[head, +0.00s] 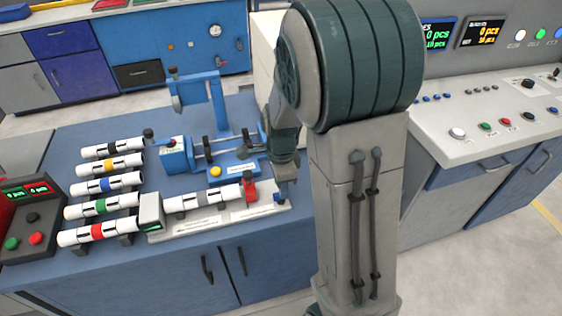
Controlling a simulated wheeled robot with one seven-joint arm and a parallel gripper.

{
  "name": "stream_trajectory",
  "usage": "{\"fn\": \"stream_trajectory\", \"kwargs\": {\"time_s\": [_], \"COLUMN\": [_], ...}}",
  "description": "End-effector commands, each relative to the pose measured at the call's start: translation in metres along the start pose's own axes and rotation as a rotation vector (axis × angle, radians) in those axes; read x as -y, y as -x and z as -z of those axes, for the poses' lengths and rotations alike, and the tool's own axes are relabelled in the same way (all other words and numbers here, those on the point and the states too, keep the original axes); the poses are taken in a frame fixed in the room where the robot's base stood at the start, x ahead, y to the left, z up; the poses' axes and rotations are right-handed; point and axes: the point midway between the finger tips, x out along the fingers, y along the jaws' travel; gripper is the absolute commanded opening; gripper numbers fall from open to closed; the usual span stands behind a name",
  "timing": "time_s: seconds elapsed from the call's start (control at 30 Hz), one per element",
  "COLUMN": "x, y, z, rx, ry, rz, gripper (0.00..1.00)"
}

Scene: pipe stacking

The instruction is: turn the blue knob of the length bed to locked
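The length bed (220,222) is a pale plate along the front of the blue bench. A white pipe with a grey band (203,199) lies on it, between a box with a green display (151,214) at the left end and a red block (250,187) near the right end. The small blue knob (279,197) shows at the bed's right end, partly hidden. My gripper (284,192) points down at that end, right over or at the knob. I cannot tell whether it touches the knob, nor whether its fingers are open or shut.
Several white pipes with coloured bands (104,187) lie on a rack at the left. A blue machine with rollers (197,150) stands behind the bed, close to my arm. A control box with buttons (30,222) is at the far left. A grey console (480,125) is at the right.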

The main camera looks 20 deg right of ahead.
Motion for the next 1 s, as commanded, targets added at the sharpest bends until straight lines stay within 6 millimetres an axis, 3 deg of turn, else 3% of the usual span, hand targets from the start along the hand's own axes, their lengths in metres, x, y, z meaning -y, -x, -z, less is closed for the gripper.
{"fn": "stream_trajectory", "kwargs": {"time_s": [0.2,0.43,0.6,1.0], "x": [0.001,0.001,0.001,0.000], "y": [0.055,0.095,0.107,0.109], "z": [0.000,0.000,0.000,0.001], "rx": [0.001,0.000,0.000,0.000], "ry": [0.000,-0.001,-0.001,-0.001], "rz": [0.008,0.005,0.002,0.001], "gripper": [0.34,0.34,0.34,0.34]}}
